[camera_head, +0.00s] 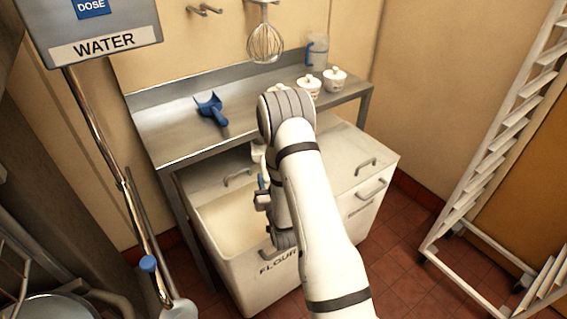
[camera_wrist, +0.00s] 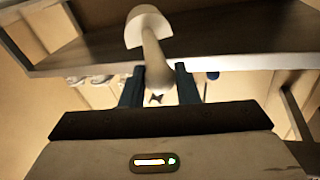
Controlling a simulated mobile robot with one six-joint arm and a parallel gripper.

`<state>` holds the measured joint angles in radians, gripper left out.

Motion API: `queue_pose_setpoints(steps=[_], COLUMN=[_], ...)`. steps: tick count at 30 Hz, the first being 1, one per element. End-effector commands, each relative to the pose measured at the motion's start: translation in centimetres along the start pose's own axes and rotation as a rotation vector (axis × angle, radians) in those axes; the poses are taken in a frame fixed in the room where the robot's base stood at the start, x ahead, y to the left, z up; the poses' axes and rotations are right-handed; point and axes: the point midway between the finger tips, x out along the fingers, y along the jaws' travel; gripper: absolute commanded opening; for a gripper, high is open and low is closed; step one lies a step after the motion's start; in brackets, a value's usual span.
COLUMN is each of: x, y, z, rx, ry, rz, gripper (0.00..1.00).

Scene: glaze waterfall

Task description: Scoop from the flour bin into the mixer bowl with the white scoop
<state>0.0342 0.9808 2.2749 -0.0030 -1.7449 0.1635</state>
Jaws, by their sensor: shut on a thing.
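The white scoop (camera_wrist: 148,27) shows in the wrist view, its handle between the two dark fingers of my gripper (camera_wrist: 159,88). My gripper is shut on that handle. The flour bin (camera_head: 262,290) is white, labelled FLOUR, and holds pale flour (camera_head: 225,215). A round steel rim at the lower left, perhaps the mixer bowl (camera_head: 50,307), is cut off by the picture's edge.
A whisk (camera_head: 265,42) hangs above. A water doser (camera_head: 100,42) with a pipe is at left, a white rack (camera_head: 500,140) at right.

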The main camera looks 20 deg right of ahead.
Motion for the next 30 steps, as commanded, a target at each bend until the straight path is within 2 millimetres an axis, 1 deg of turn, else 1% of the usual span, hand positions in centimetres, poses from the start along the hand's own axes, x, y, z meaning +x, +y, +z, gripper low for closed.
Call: queue_pose_setpoints(steps=[8,11,13,16,20,23,27,30], x=[0.0,0.1,0.3,0.6,0.4,-0.7,-3.2,-5.2], y=[-1.0,-1.2,-1.3,-1.6,-2.1,-2.2,-1.6,-0.8], z=[0.1,-0.3,-1.0,-2.8,-6.0,-8.1,-10.6,-12.0], rx=[0.001,0.003,0.006,0.012,0.010,-0.003,-0.034,-0.061], ry=[-0.003,-0.014,-0.035,-0.092,-0.221,-0.335,-0.482,-0.569], rz=[-0.020,-0.036,-0.061,-0.128,-0.264,-0.371,-0.501,-0.575], gripper=[0.05,0.05,0.05,0.05,0.05,0.05,0.05,0.05])
